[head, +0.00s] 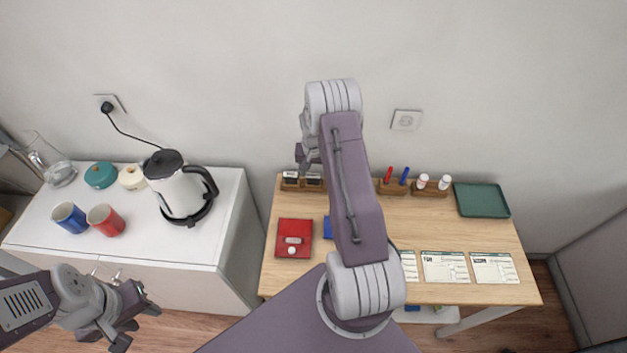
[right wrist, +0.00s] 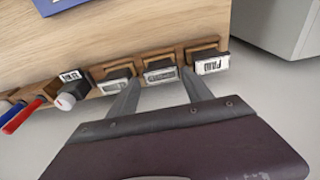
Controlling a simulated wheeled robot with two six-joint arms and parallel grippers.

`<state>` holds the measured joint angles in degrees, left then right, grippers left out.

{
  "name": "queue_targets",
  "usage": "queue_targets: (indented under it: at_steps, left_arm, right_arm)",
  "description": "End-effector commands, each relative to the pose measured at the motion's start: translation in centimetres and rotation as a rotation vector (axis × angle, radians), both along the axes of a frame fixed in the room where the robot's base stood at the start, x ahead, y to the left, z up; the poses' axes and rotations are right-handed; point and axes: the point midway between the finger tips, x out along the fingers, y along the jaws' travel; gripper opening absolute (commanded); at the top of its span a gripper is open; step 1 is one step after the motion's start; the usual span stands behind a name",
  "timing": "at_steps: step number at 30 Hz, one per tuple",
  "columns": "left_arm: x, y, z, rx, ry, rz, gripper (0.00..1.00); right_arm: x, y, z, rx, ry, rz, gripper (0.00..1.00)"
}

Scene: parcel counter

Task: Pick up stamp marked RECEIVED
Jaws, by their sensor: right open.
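In the right wrist view, stamps stand in a row in a wooden holder: one at the left (right wrist: 113,84), one in the middle (right wrist: 160,73), and one at the right marked PAID (right wrist: 212,64). The middle label carries a longer word, too small to read surely; the left label is also unreadable. My right gripper (right wrist: 160,82) is open, its fingers either side of the middle stamp. In the head view, my right gripper (head: 306,158) is above the stamp holder (head: 289,185), partly hiding it. My left gripper (head: 138,324) appears open and empty, low at the left, away from the stamps.
A red pad (head: 293,232) lies before the stamps; a blue one (head: 328,228) is partly hidden by my arm. Pens, bottles (head: 432,184), a green tray (head: 482,200) and paper forms (head: 445,267) are to the right. A kettle (head: 180,190) and mugs stand on the left cabinet.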

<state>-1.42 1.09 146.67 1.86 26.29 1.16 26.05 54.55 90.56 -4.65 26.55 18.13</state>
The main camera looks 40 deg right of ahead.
Motion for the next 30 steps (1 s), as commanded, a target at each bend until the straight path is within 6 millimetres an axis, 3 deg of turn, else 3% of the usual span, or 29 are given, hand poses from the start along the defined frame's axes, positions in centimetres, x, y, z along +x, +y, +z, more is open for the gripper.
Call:
queue_targets:
  at_steps: [9, 16, 17, 21, 30]
  left_arm:
    - [0.0, 0.0, 1.2, 0.000, 0.000, 0.000, 0.36]
    - [0.0, 0.0, 1.2, 0.000, 0.000, 0.000, 0.36]
    - [0.0, 0.0, 1.2, 0.000, 0.000, 0.000, 0.36]
    - [0.0, 0.0, 1.2, 0.000, 0.000, 0.000, 0.36]
    - [0.0, 0.0, 1.0, 0.000, 0.000, 0.000, 0.36]
  right_arm:
    - [0.5, -0.2, -4.7, 0.001, 0.003, 0.002, 0.58]
    - [0.6, -0.3, -5.0, 0.001, 0.001, 0.001, 0.58]
    - [0.6, -0.3, -5.0, 0.001, 0.001, 0.001, 0.53]
    - [0.6, -0.3, -5.0, 0.001, 0.001, 0.001, 0.14]
    - [0.7, -0.3, -4.2, -0.001, -0.002, 0.001, 0.12]
